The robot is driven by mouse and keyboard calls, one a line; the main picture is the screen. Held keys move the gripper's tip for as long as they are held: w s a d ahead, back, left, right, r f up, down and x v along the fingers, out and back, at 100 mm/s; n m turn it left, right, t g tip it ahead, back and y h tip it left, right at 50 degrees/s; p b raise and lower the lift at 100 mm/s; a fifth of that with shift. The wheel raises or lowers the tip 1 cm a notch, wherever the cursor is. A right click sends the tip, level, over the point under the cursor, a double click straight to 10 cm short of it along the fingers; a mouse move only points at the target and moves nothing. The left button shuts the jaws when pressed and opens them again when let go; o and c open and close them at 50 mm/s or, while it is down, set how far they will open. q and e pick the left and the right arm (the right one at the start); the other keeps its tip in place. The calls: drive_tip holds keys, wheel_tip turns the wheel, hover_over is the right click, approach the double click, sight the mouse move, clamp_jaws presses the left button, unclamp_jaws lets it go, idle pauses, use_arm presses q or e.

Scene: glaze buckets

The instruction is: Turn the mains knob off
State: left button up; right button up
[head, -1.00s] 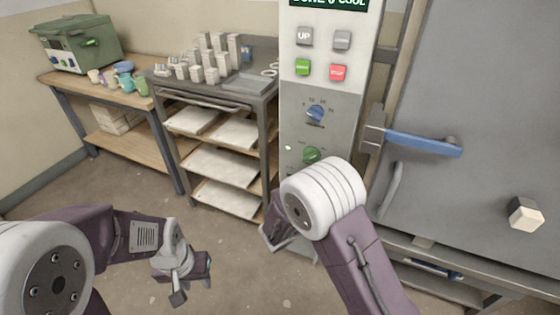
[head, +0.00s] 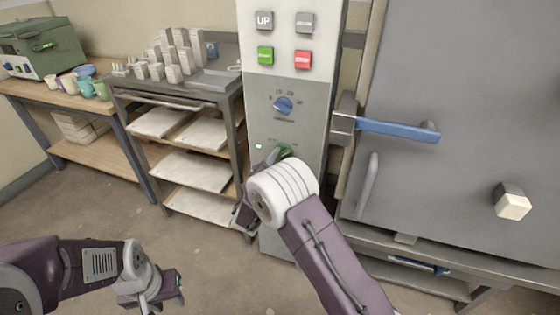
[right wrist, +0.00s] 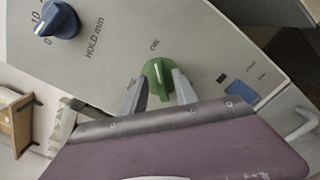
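The mains knob is the green knob (head: 286,150) low on the grey control panel (head: 300,120). In the head view my right arm partly hides it. In the right wrist view the green knob (right wrist: 157,76) sits between the two fingertips of my right gripper (right wrist: 159,82). The fingers are open, one on each side of the knob and close to it; I cannot tell whether they touch it. In the head view my right gripper is mostly hidden behind its wrist. My left gripper (head: 164,291) hangs low over the floor at lower left, empty, its fingers apart.
A blue hold knob (head: 284,105) is above the green one; it also shows in the right wrist view (right wrist: 57,20). Higher are several push buttons. A door with a blue handle (head: 398,130) stands to the right. A rack (head: 225,85) stands left of the panel.

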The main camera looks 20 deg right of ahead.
clamp_jaws()
drive_tip(key=shift+r+n, duration=0.1)
drive_tip(key=shift+n, duration=0.2)
drive_tip(key=n+p, duration=0.2)
drive_tip(key=n, duration=0.1)
drive_tip(key=shift+r+n, duration=0.15)
drive_tip(key=shift+n, duration=0.15)
drive_tip(key=n+p, duration=0.1)
drive_tip(key=n, duration=0.1)
drive_tip(key=n+p, duration=0.2)
drive_tip(key=n, duration=0.1)
drive_tip(key=shift+w+a, duration=0.15)
drive_tip(key=shift+a, duration=0.05)
drive_tip(key=n+p, duration=0.2)
drive_tip(key=n, duration=0.2)
drive_tip(key=shift+w+a+n+p, duration=0.1)
drive_tip(key=shift+n+p, duration=0.2)
drive_tip(key=shift+n, duration=0.1)
drive_tip(key=shift+a+f+n+p, duration=0.15)
drive_tip(key=shift+n+p, duration=0.7)
drive_tip(key=shift+n, duration=1.05)
drive_tip(key=shift+f, duration=0.1)
